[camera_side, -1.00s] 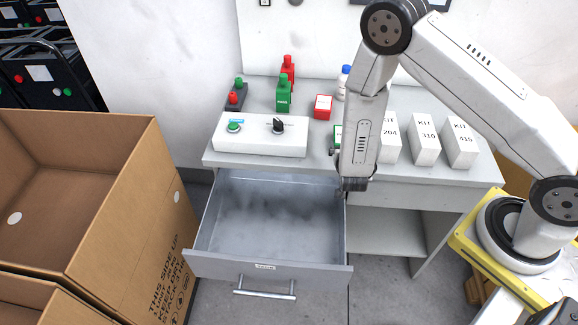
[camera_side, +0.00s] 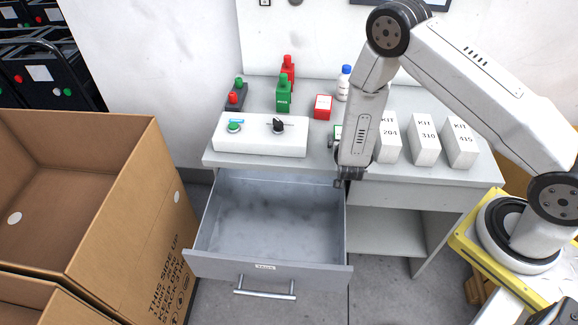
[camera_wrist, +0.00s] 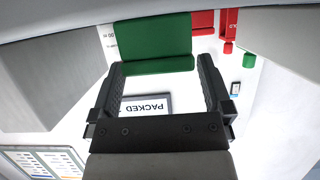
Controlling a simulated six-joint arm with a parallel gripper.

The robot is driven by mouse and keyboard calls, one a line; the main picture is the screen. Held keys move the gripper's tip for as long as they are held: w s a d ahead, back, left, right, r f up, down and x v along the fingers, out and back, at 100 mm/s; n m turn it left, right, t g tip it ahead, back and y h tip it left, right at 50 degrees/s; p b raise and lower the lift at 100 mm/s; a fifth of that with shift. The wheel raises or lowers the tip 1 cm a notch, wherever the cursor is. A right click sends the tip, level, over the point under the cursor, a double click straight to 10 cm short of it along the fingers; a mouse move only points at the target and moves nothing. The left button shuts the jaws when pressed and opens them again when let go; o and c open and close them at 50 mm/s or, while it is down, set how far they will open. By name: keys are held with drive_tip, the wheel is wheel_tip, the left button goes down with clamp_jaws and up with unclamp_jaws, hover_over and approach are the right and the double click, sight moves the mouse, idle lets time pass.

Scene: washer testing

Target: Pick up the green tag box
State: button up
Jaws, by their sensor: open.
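In the wrist view the green box (camera_wrist: 155,45) lies across the top, level with the fingertips. My gripper (camera_wrist: 160,66) is open, with one finger toward each end of the box. I cannot tell whether the fingers touch it. In the side view my gripper is mostly hidden behind my wrist.
A red box (camera_side: 323,106) and a white bottle (camera_side: 343,85) stand behind. White kit boxes (camera_side: 424,143) are close on the right. A white control box (camera_side: 262,134) is on the left. An open, empty-looking drawer (camera_side: 270,222) juts out below.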

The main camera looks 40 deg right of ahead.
drive_tip(key=shift+x, duration=1.4)
drive_tip(key=c, duration=1.1)
drive_tip(key=shift+o, duration=0.2)
drive_tip(key=shift+r, duration=0.15)
drive_tip(key=shift+r, duration=0.65)
drive_tip(key=s+a+r, duration=0.2)
drive_tip(key=s+r, duration=0.9)
drive_tip(key=s, duration=0.3)
drive_tip(key=shift+a+r, duration=0.25)
